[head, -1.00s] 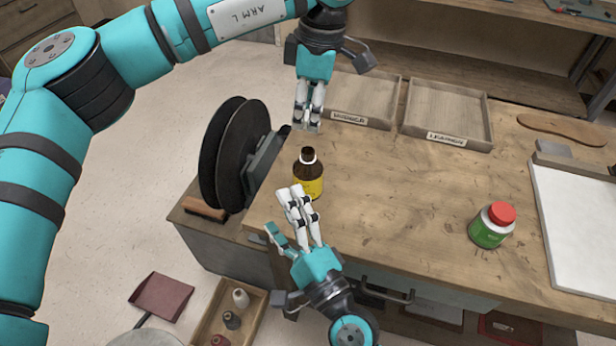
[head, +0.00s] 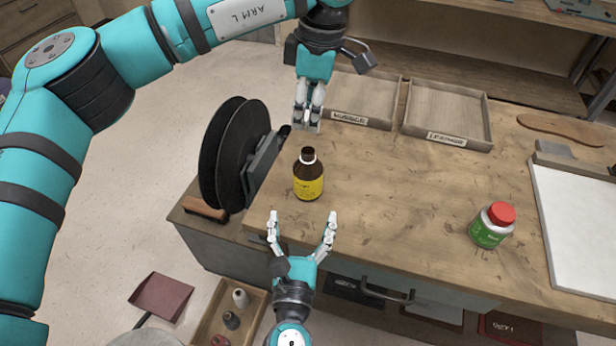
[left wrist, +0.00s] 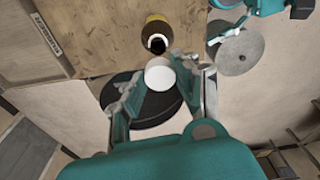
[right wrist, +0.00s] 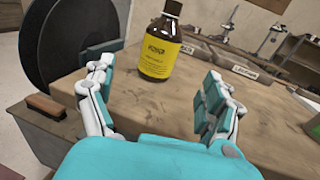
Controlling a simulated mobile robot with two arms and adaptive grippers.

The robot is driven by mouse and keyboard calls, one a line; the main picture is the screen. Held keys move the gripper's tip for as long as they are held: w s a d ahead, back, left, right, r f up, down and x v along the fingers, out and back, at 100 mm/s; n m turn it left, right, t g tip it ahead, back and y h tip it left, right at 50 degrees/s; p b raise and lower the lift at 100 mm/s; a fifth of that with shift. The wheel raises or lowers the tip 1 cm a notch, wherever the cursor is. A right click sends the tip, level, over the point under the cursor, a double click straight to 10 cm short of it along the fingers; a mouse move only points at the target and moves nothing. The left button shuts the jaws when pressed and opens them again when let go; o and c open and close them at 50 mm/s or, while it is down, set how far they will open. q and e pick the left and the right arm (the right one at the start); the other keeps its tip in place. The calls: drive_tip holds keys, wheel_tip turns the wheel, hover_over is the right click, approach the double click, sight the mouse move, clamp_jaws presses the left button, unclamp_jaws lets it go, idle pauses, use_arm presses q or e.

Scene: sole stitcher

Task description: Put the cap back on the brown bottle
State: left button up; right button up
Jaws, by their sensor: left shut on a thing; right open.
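The brown bottle (head: 308,182) with a yellow label stands upright near the left front corner of the bench. Its dark open mouth shows in the left wrist view (left wrist: 157,43). My left gripper (head: 307,128) is beyond the bottle in the head view, pointing down and shut on the white round cap (left wrist: 160,75). The cap is apart from the bottle's mouth and hidden by the fingers in the head view. My right gripper (head: 303,217) is open and empty at the bench's front edge. In the right wrist view the bottle (right wrist: 160,45) stands ahead, between its spread fingers.
A green bottle with a red lid (head: 490,227) stands to the right. Two labelled wooden trays (head: 440,143) lie at the back. Large black discs (head: 235,155) stand left of the bench. A white board (head: 580,230) lies at far right. The bench middle is clear.

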sight(308, 176)
drive_tip(key=w, duration=0.8)
drive_tip(key=w+d, duration=0.1)
drive_tip(key=w, duration=0.3)
drive_tip(key=c, duration=1.8)
use_arm(q)
drive_tip(key=shift+f, duration=2.5)
use_arm(e)
clamp_jaws()
